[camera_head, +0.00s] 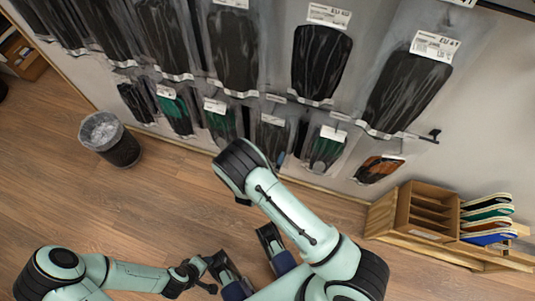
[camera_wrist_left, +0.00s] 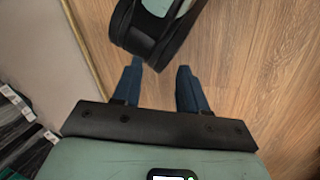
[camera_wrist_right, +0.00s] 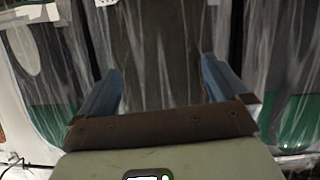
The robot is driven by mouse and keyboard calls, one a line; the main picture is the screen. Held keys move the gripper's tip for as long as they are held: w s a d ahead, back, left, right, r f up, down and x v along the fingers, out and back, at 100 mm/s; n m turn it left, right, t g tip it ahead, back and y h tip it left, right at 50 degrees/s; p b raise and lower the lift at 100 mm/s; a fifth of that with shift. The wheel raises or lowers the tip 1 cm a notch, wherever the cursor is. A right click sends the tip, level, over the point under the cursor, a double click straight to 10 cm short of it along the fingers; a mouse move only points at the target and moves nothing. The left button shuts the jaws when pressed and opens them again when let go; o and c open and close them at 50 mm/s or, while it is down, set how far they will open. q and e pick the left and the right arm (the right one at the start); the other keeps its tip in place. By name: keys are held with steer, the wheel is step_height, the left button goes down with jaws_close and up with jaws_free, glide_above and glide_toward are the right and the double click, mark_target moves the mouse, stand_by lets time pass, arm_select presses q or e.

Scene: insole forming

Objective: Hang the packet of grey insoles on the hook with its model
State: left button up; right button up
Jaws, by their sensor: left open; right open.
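Clear packets of dark grey insoles hang in an upper row on the wall, such as the large right one (camera_head: 405,95) and the one beside it (camera_head: 320,62). I cannot tell which is the task's packet. A black hook end (camera_head: 432,136) shows at the right. My right gripper (camera_head: 247,250) is open; its wrist view (camera_wrist_right: 160,85) shows a dark packet (camera_wrist_right: 160,50) beyond the fingers, with no visible grip on it. My left gripper (camera_wrist_left: 158,78) is open and empty, with floor beyond its fingers; it is not clear in the head view.
A lower row holds green (camera_head: 327,150), dark (camera_head: 135,100) and orange (camera_head: 378,168) insole packets. A lined bin (camera_head: 112,140) stands on the wooden floor at left. A wooden shelf unit (camera_head: 425,208) with stacked coloured insoles (camera_head: 488,220) stands at right. Open floor lies at left.

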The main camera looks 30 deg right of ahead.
arm_select(q)
steer(key=shift+g, duration=0.6)
steer(key=s+r, duration=0.1)
steer(key=s+d+r+p, duration=0.1)
steer(key=s+r+p, duration=0.1)
steer(key=shift+s+d, duration=0.3)
steer(key=shift+d, duration=0.05)
arm_select(e)
steer(key=v, duration=1.3)
steer(key=shift+a, duration=0.15)
steer(key=shift+s+r, duration=0.1)
steer(key=s+d+f+n+g+y, duration=0.1)
steer(key=s+f+n+g+y, duration=0.2)
steer(key=s+f+g+y, duration=0.55)
steer(key=s+a+f+n+y, duration=0.2)
steer(key=s+y, duration=0.3)
steer(key=s, duration=0.4)
arm_select(q)
step_height(320, 180, up, 14)
steer(key=g+p, duration=0.1)
steer(key=p, duration=1.4)
steer(key=shift+s+d+m+h, duration=0.25)
steer(key=shift+s+m+h, duration=0.05)
steer(key=shift+s, duration=0.05)
arm_select(e)
step_height(320, 180, up, 14)
steer(key=s, duration=0.1)
steer(key=shift+a+r+g, duration=0.15)
steer(key=shift+a+g, duration=0.3)
